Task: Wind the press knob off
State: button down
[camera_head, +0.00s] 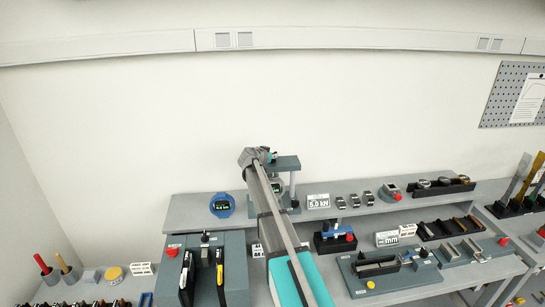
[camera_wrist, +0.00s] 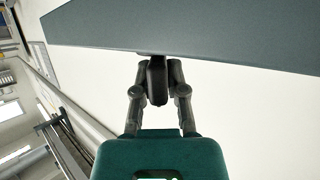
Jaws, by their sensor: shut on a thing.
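The press (camera_head: 286,163) stands on the raised shelf, its grey top plate and one post showing beside my arm. In the wrist view a large grey slab (camera_wrist: 200,30) spans the top, with the dark press knob (camera_wrist: 157,84) against its edge. My gripper (camera_wrist: 158,72) has one finger on each side of the knob and is shut on it. In the head view my gripper (camera_head: 268,155) is small, beside the press's top plate. The knob cannot be made out there, and my arm hides the press's left part.
A blue round gauge (camera_head: 222,205) stands left of the press. A 5.0 kN sign (camera_head: 318,201) and several small clamps stand to its right. Fixtures with red buttons (camera_head: 172,252) crowd the lower bench.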

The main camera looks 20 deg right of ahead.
jog(key=shift+n+t+y, duration=0.4)
jog(key=shift+n+t, duration=0.2)
jog(key=shift+n+t+y, duration=1.1)
jog(key=shift+n+y, duration=0.3)
jog(key=shift+n+t+y, duration=0.4)
jog(key=shift+n+y, duration=0.2)
jog(key=shift+n, duration=0.1)
jog(key=shift+n+t+y, duration=0.6)
jog(key=shift+n+y, duration=2.2)
jog(key=shift+y, duration=0.4)
jog(key=c, duration=0.7)
grip_release()
jog(key=shift+m+h, duration=1.6)
jog(key=shift+h, duration=0.3)
